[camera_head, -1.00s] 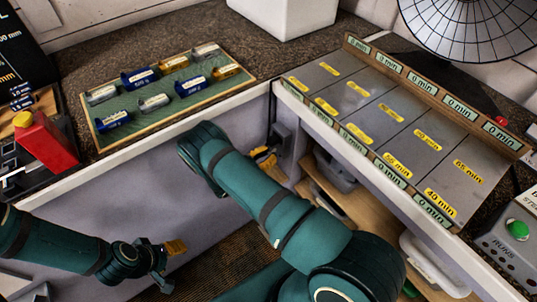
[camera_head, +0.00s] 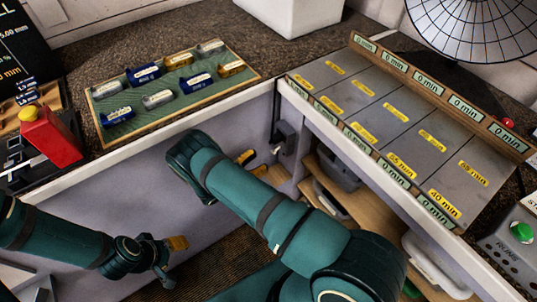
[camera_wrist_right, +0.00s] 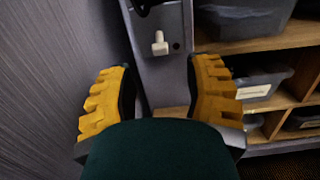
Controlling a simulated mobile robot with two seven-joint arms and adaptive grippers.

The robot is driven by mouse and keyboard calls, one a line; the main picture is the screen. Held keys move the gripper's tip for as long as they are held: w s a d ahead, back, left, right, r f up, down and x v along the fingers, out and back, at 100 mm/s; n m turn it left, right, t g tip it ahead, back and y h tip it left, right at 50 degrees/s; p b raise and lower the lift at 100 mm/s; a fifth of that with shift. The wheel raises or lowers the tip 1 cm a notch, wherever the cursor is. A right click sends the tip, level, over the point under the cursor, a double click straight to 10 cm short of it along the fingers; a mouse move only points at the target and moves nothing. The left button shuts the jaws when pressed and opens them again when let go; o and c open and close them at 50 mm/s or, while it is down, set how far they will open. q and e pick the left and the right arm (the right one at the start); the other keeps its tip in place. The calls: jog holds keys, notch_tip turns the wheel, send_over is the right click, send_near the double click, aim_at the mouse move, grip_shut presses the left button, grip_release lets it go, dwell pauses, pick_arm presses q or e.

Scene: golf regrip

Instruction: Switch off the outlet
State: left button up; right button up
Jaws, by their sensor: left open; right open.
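The outlet (camera_head: 285,133) shows in the head view as a small dark box on the grey panel, in the inner corner under the counter. In the right wrist view, a white lever-like switch (camera_wrist_right: 160,43) stands out from a grey panel, with a small dark round spot beside it. My right gripper (camera_wrist_right: 161,88) is open and empty, its yellow fingers on either side below the switch and apart from it. In the head view my right gripper (camera_head: 257,164) is partly hidden behind its own arm, just left of and below the outlet. My left gripper (camera_head: 173,260) is open and empty at lower left.
Shelves with grey bins (camera_wrist_right: 240,18) stand right of the switch panel. A plain grey cabinet wall (camera_wrist_right: 45,80) is close on the left. Above, the counter holds a green tray (camera_head: 172,85) of small canisters and a metal timer rack (camera_head: 400,110).

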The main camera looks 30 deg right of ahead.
jog(key=a, duration=0.5)
jog(key=shift+s+a+f, duration=0.2)
jog(key=shift+a+f, duration=0.05)
jog(key=shift+a, duration=0.05)
